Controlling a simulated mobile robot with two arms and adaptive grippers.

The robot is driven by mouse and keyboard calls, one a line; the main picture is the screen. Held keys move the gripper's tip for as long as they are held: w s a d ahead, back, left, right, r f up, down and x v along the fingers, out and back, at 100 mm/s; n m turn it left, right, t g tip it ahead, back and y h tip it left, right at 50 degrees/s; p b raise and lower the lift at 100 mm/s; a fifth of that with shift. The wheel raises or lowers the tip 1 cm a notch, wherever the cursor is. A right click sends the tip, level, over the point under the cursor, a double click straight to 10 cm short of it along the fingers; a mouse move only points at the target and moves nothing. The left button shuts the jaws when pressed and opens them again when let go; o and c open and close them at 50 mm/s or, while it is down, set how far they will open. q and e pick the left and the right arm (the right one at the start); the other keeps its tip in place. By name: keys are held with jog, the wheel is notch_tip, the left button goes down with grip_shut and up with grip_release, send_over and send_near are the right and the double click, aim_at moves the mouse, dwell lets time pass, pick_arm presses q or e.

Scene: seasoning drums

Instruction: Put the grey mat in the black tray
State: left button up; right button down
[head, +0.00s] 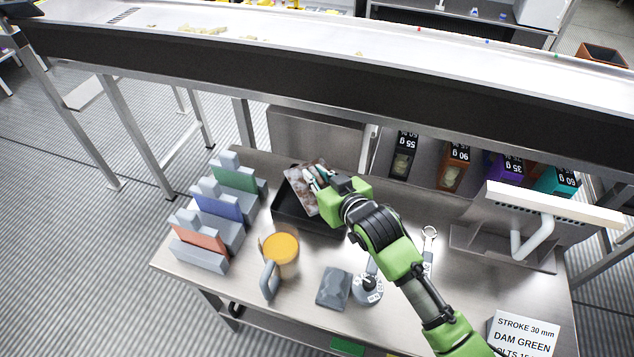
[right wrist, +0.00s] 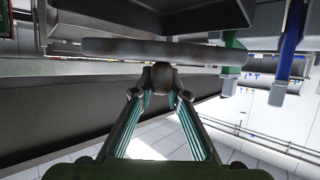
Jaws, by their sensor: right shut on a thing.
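My right gripper (head: 322,182) is shut on a mottled grey-brown mat (head: 302,190), which is tilted over the black tray (head: 282,212). Whether the mat touches the tray is unclear, since my gripper and arm hide part of both. In the right wrist view the fingers (right wrist: 162,82) close at the near edge of the held mat (right wrist: 130,48), which shows edge-on and grey. A second, dark grey mat (head: 333,288) lies flat on the steel table, in front of the tray. My left gripper is not in view.
Grey holders with green, blue and orange plates (head: 198,236) stand left of the tray. An orange-topped jug (head: 281,248), a round dial-like tool (head: 367,288) and a wrench (head: 428,248) are on the table. A conveyor (head: 300,62) runs behind.

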jog(key=shift+w+f, duration=0.2)
jog(key=shift+f, duration=0.1)
jog(key=f, duration=0.1)
jog(key=f+p, duration=0.1)
jog(key=f, duration=0.1)
jog(key=shift+w+d+f, duration=0.1)
jog(key=shift+w, duration=0.3)
jog(key=shift+f, duration=0.15)
jog(key=shift+f, duration=0.1)
jog(key=shift+f, duration=0.1)
jog(key=c, duration=2)
grip_release()
